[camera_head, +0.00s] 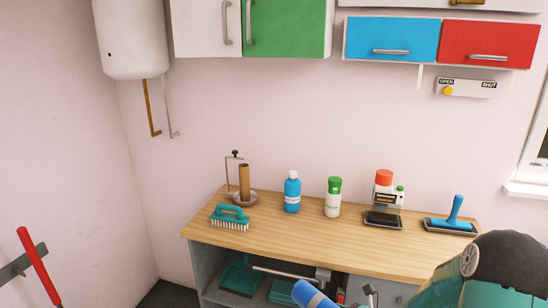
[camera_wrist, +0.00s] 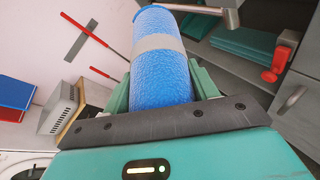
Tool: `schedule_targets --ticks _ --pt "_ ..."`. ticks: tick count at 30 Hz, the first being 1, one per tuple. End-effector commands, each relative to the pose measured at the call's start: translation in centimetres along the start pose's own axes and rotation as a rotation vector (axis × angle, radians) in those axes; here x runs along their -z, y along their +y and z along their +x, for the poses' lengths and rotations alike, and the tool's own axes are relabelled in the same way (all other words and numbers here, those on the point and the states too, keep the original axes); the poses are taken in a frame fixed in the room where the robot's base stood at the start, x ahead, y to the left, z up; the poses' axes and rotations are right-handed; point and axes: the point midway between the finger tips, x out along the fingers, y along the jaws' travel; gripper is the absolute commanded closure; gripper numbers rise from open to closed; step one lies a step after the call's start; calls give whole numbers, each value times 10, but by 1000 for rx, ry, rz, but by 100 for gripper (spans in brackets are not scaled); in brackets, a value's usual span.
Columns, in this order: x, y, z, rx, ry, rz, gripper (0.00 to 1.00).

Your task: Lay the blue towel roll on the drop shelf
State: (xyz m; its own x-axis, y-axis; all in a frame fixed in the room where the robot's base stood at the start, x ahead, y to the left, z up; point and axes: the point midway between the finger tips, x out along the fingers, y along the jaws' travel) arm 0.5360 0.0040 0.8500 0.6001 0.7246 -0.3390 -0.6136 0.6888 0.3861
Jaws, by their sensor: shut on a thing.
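The blue towel roll (camera_wrist: 158,75), with a pale grey band around it, stands between the two green fingers of my gripper (camera_wrist: 163,88) in the wrist view. My gripper is shut on it. In the head view the end of the roll (camera_head: 309,294) shows at the bottom edge, in front of the counter's open lower part; the fingers are not clear there. I cannot tell for sure which surface is the drop shelf. A grey shelf space (camera_head: 217,292) under the worktop holds teal items.
The wooden worktop (camera_head: 300,230) carries a teal brush (camera_head: 230,217), bottles (camera_head: 292,192) and a blue-handled roller (camera_head: 453,214). A metal bar (camera_head: 285,272) runs below its front edge and also crosses beyond the roll in the wrist view (camera_wrist: 185,8). Wall cabinets hang above.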

Motion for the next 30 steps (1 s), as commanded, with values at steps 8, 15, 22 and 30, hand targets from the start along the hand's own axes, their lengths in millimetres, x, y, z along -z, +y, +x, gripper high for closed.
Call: schedule_targets --ticks 8,15,22,30 --pt "-3 4 6 140 -78 62 73" --pt "2 1 -1 293 -124 118 73" --pt "-4 0 -6 343 -135 129 73" --pt "-52 9 -15 414 -153 144 73"
